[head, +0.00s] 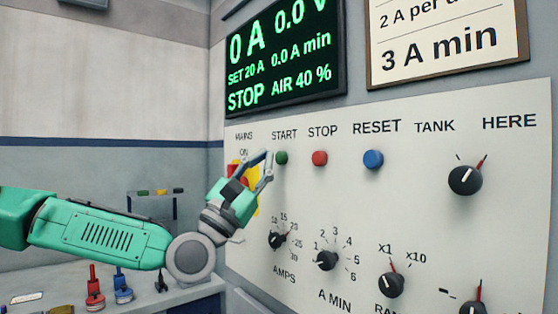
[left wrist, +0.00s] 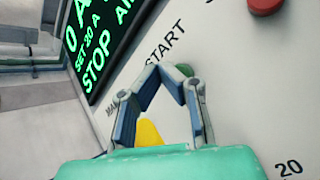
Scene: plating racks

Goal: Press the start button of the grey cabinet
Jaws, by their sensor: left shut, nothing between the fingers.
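The grey cabinet's front panel (head: 420,210) faces me with labels and controls. The green start button (head: 281,158) sits under the word START, and it shows partly in the left wrist view (left wrist: 184,70), just beyond my fingertips. My left gripper (head: 268,157) is shut and empty, its tips just left of the button. I cannot tell whether the tips touch it. The display (head: 285,62) above reads STOP, 0 A and 0.0 V. My right gripper is not in view.
The red stop button (head: 319,158) and blue reset button (head: 373,159) lie to the right of start. A yellow and red mains switch (head: 253,178) is partly behind my gripper. Black knobs, such as the amps knob (head: 277,240), stick out below. A bench with small items stands at lower left.

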